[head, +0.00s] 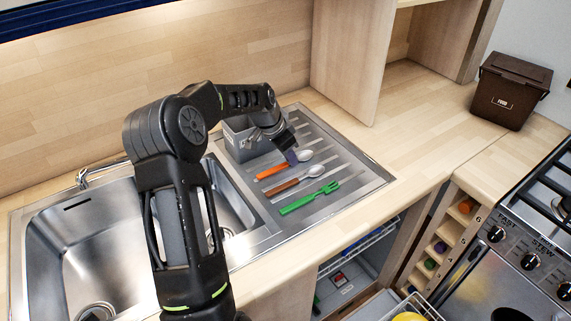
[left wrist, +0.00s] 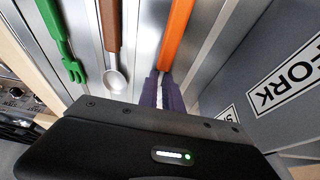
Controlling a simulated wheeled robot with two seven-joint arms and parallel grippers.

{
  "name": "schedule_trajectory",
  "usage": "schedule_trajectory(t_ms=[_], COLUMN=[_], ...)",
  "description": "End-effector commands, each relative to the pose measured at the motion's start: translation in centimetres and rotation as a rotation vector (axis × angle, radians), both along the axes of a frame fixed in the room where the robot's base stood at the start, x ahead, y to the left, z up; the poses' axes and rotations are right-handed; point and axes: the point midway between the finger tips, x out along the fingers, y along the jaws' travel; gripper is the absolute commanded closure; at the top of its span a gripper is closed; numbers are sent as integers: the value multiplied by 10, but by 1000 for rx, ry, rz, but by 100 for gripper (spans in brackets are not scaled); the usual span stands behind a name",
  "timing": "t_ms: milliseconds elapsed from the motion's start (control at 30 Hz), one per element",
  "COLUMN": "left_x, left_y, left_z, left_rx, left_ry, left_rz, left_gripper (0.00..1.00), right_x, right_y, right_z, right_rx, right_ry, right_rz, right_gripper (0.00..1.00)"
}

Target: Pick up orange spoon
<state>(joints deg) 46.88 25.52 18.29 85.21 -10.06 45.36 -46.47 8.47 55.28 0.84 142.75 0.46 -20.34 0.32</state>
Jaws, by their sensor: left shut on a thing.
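The orange spoon (head: 270,171) lies along the ridged steel drainboard, its metal bowl pointing right in the head view. Its orange handle (left wrist: 175,38) runs up from between my fingers in the left wrist view. My left gripper (head: 291,157) reaches down over the spoon, shut on it near where handle meets bowl. Its purple fingers (left wrist: 161,92) show on both sides of the spoon in the left wrist view. The bowl is hidden there behind the gripper body. I cannot tell any gap between spoon and drainboard. My right gripper is not in view.
A brown-handled spoon (head: 282,188) and a green fork (head: 309,198) lie beside the orange spoon. A grey cutlery box (head: 239,143), with a FORK label (left wrist: 286,76), stands close behind. Sink basins (head: 80,245) are left; a brown food bin (head: 510,90) stands right.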

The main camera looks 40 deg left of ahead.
Motion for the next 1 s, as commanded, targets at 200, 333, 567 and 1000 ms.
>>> schedule_trajectory(t_ms=[200, 333, 567, 1000], left_x=[1, 1, 1, 0], left_y=[0, 0, 1, 0], left_z=[5, 20, 65, 101], left_rx=[1, 2, 3, -1], left_ry=[-1, -4, -4, 0], left_rz=[-1, 0, 0, 0], left_gripper=[100, 100, 100, 100], right_x=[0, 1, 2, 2], right_y=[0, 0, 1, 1], right_z=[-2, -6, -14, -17], right_rx=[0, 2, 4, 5], right_ry=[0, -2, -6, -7], right_rz=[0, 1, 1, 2], right_gripper=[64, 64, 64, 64])
